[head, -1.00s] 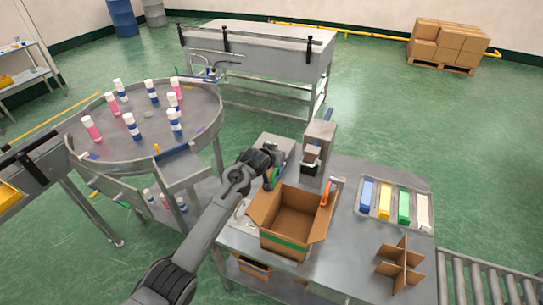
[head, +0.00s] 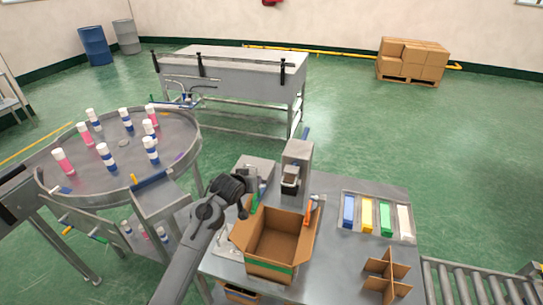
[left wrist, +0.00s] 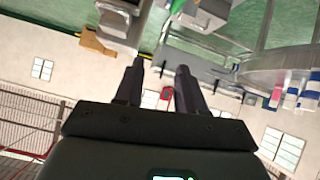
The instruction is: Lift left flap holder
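An open cardboard box (head: 278,241) stands on the metal table with its flaps spread. A green piece (head: 254,202), which may be the left flap holder, shows at the box's far left corner beside my left gripper. A similar orange piece (head: 308,216) is at the far right corner. My left gripper (head: 243,208) is near the box's far left flap, its fingertips hard to see there. In the left wrist view its two dark fingers (left wrist: 161,75) are apart with nothing between them. A green patch (left wrist: 184,5) shows at that view's top edge. My right gripper is in neither view.
A grey crimping machine (head: 297,165) stands behind the box. A tray of coloured blocks (head: 345,230) and a cardboard divider (head: 388,275) are to the right. A round table (head: 120,170) with several bottles is at the left. The table between box and tray is clear.

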